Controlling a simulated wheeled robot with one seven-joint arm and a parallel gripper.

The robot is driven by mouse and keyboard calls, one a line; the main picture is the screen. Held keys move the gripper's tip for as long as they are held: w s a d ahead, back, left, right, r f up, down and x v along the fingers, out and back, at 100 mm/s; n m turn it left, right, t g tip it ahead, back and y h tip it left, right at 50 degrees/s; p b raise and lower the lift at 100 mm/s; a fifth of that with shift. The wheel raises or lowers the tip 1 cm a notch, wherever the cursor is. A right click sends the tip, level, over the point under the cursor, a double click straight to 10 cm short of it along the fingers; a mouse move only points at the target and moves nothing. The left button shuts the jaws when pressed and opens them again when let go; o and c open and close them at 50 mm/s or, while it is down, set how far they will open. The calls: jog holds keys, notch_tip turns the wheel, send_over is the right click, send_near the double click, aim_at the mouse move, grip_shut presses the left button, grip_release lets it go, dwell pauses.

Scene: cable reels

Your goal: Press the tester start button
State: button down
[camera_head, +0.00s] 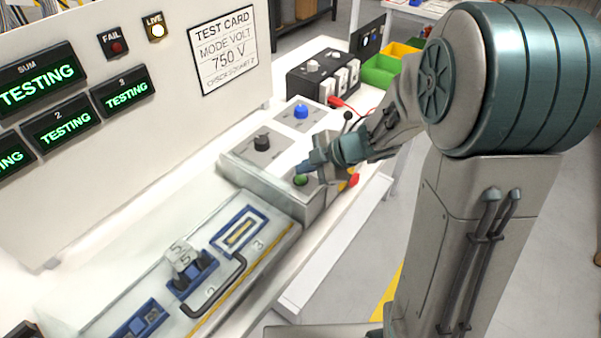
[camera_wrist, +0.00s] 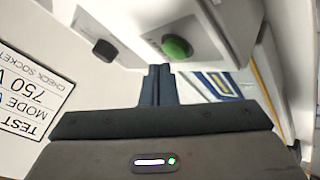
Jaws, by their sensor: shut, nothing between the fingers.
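The green start button (camera_head: 301,180) sits on the front part of the grey tester control box (camera_head: 240,178). It also shows in the wrist view (camera_wrist: 176,47), round and green on a pale plate. My gripper (camera_head: 302,168) is shut and empty, with its fingertips beside and slightly above the green button. In the wrist view the closed fingertips (camera_wrist: 159,68) lie just below the button in the picture, with a small gap visible. The displays (camera_head: 66,127) read TESTING. The LIVE lamp (camera_head: 154,27) is lit and the FAIL lamp (camera_head: 116,46) looks unlit.
A black knob (camera_head: 262,142) and a blue knob (camera_head: 301,111) stand on the box behind the button. A red button (camera_head: 353,180) is partly hidden by my gripper. A lidded fixture with a black handle (camera_head: 215,290) lies at front left. Green bins (camera_head: 380,70) stand at back right.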

aim_at(305, 179)
jog(key=shift+r, duration=0.15)
notch_tip(305, 179, up, 5)
jog(key=p, duration=0.6)
dwell(0.3)
dwell(0.5)
